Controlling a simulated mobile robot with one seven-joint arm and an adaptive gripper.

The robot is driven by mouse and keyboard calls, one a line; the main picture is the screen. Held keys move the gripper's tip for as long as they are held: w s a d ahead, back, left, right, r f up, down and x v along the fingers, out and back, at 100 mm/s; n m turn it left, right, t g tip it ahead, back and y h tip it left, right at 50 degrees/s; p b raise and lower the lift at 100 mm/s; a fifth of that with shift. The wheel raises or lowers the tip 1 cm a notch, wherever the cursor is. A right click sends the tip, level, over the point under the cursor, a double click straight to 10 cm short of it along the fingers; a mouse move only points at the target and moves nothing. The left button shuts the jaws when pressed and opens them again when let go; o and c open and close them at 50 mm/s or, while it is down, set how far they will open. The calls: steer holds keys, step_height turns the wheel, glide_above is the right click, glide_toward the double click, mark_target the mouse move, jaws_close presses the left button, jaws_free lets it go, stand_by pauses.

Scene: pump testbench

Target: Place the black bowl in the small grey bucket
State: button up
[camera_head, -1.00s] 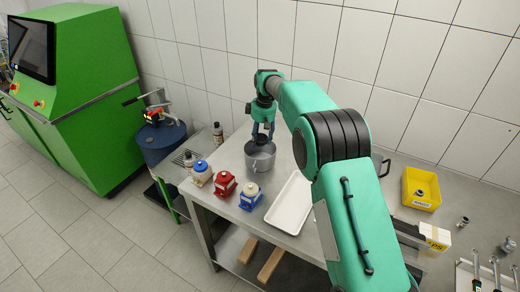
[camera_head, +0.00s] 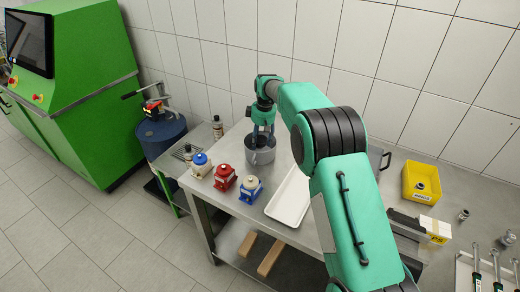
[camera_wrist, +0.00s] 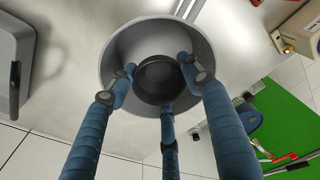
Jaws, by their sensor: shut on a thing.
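The small grey bucket (camera_head: 261,156) stands on the metal table near its back left corner. My gripper (camera_head: 263,136) points straight down over it, with its fingertips inside the bucket mouth. In the wrist view, the grey bucket (camera_wrist: 112,62) surrounds the black bowl (camera_wrist: 156,84). The blue fingers of my gripper (camera_wrist: 160,77) are shut on the bowl's rim and reach inside the bucket. The bowl is mostly hidden in the head view. I cannot tell whether the bowl touches the bucket's bottom.
A yellow bin (camera_head: 421,184) is farther right. The tiled wall is close behind.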

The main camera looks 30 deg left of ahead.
mark_target(260, 148)
steer(key=shift+f+b, duration=0.45)
steer(key=shift+f, duration=2)
steer(key=o, duration=0.9)
steer(key=shift+f, duration=0.1)
steer(key=r, duration=0.4)
steer(key=d+r+p, duration=0.1)
steer(key=r, duration=0.3)
steer(key=r+p, duration=0.1)
steer(key=r, duration=0.3)
steer(key=shift+s+d, duration=0.1)
steer(key=shift+d, duration=0.05)
steer(key=shift+d+r, duration=0.1)
steer(key=shift+r, duration=0.05)
